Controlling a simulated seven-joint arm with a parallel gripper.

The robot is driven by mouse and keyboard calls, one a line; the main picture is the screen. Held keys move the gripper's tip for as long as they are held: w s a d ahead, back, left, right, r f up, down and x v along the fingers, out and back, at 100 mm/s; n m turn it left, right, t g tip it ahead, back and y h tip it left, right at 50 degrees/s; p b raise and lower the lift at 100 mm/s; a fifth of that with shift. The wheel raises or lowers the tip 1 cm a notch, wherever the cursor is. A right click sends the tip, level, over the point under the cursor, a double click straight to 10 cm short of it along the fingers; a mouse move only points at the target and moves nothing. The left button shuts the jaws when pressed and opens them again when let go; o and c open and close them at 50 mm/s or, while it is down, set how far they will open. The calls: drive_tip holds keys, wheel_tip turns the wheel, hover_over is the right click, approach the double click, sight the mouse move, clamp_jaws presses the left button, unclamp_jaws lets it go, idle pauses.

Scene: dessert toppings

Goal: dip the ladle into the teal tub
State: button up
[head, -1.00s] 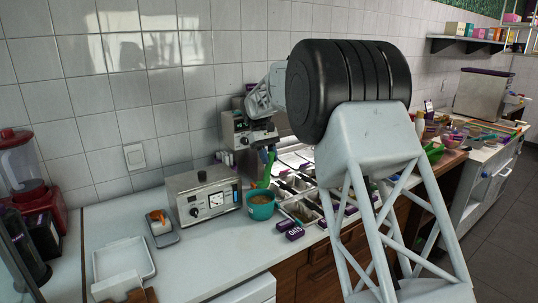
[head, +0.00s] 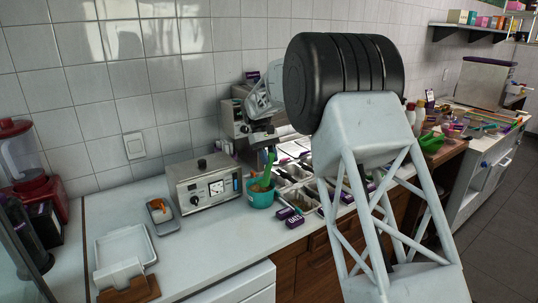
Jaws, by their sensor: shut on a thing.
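The teal tub (head: 260,199) stands on the white counter beside a steel control box, with brownish contents showing at its rim. The green ladle (head: 268,168) stands tilted, its handle rising up and to the right, its lower end at the tub's mouth and overlapping the contents. Its bowl is hidden, so I cannot tell how deep it sits. My gripper (head: 268,146) is small and dim just above the handle, shut on the ladle. My arm comes down from behind the large black joint.
The steel box (head: 205,187) with a dial stands close left of the tub. Purple boxes (head: 291,218) and steel topping bins (head: 303,193) lie close on the right. A grey tray (head: 163,214) and a white tray (head: 125,250) are farther left, with bare counter between.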

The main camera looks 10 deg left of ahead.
sight(269, 172)
drive_tip(key=shift+f, duration=3.55)
drive_tip(key=shift+w+a, duration=1.5)
drive_tip(key=shift+w, duration=0.1)
drive_tip(key=shift+s+d+f+t+y, duration=0.55)
drive_tip(key=shift+s+d+t+y, duration=0.25)
drive_tip(key=shift+s+t, duration=0.1)
drive_tip(key=shift+s+d+f+t+y, duration=0.7)
drive_tip(key=shift+f+t+y, duration=0.1)
drive_tip(key=shift+f+t, duration=0.15)
drive_tip(key=shift+r, duration=0.2)
drive_tip(key=shift+t+y, duration=0.4)
drive_tip(key=shift+t, duration=0.05)
drive_tip(key=shift+s+d+r, duration=0.1)
drive_tip(key=shift+r, duration=1)
drive_tip(key=shift+s+d+r, duration=0.15)
drive_tip(key=shift+r, duration=0.95)
drive_tip(key=shift+s+d+r, duration=0.1)
drive_tip(key=shift+r, duration=3)
